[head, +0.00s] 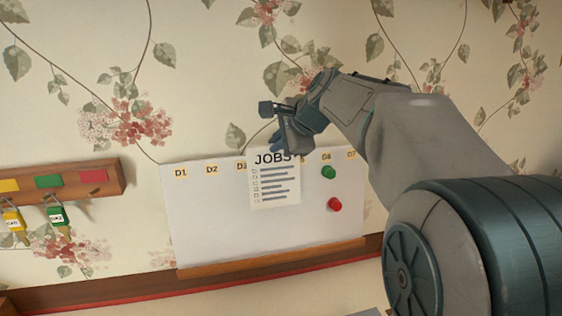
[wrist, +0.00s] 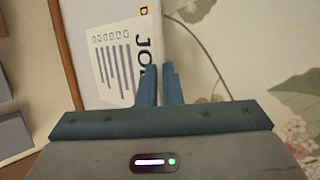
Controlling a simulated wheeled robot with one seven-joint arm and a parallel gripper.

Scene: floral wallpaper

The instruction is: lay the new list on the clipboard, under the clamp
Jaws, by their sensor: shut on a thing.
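The list is a white sheet headed JOBS (head: 275,182), with several dark lines and tick boxes. It hangs upright in front of the whiteboard (head: 215,225). In the wrist view the list (wrist: 116,62) appears turned sideways. My gripper (head: 279,145) is shut on the list's top edge, and its blue fingers (wrist: 159,86) meet there in the wrist view. I cannot tell whether the sheet still touches the board. No clipboard or clamp can be made out in either view.
The whiteboard has yellow day labels, a green magnet (head: 328,172) and a red magnet (head: 334,204) right of the list. A wooden rack (head: 75,190) with yellow and green padlocks hangs at left. A wooden rail (head: 110,289) runs below. My arm covers the right side.

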